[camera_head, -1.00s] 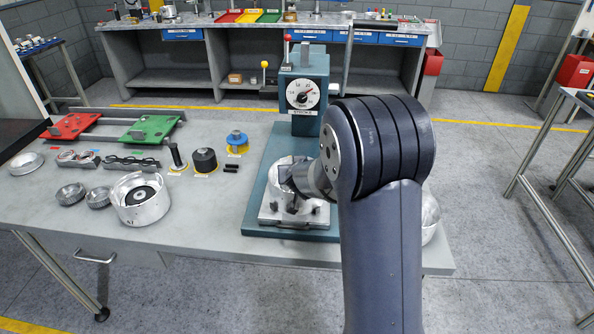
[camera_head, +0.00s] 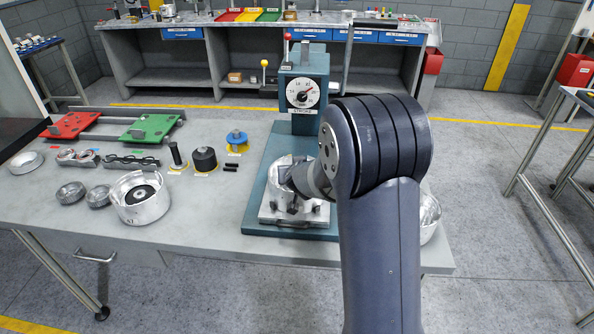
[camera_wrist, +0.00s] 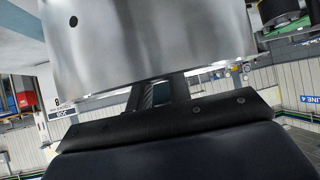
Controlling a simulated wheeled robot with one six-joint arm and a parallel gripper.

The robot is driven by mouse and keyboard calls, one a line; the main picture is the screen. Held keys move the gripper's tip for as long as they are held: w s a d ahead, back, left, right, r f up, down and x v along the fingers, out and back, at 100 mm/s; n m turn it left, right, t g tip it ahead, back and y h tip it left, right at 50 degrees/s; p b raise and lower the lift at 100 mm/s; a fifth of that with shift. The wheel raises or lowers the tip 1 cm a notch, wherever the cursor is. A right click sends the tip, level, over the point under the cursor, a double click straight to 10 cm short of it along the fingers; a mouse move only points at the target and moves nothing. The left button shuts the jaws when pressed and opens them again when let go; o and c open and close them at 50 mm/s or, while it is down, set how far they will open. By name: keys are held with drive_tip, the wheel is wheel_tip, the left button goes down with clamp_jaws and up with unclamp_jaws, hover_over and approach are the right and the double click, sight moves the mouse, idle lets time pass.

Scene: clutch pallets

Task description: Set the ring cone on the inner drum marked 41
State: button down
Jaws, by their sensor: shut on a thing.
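In the head view my gripper (camera_head: 289,181) is at the silver round part (camera_head: 277,168) at the front of the teal press. My forearm hides much of that spot. In the wrist view a smooth bright metal cylinder wall (camera_wrist: 150,45) with one small dark hole fills the top, right at my fingers (camera_wrist: 157,94). My gripper is shut on this silver part. I cannot tell for sure that it is the ring cone, or whether it touches what is below. A silver drum (camera_head: 150,211) with a dark hub stands at the table's left front; its small mark is hard to read.
The teal press (camera_head: 304,65) with a dial stands behind my gripper. A silver bowl-like part (camera_head: 430,211) shows right of my arm. Two small rings (camera_head: 71,193), a black cylinder (camera_head: 204,158) and a blue-topped part (camera_head: 236,137) lie on the left. Bare table lies between drum and press.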

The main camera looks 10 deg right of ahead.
drive_tip(key=c, duration=1.2)
unclamp_jaws()
drive_tip(key=shift+c, duration=0.2)
wheel_tip(320, 180, up, 9)
drive_tip(key=p, duration=0.9)
drive_tip(key=shift+f, duration=0.1)
wheel_tip(320, 180, down, 8)
drive_tip(key=b, duration=0.8)
drive_tip(key=shift+f+b, duration=0.25)
drive_tip(key=shift+b, duration=0.1)
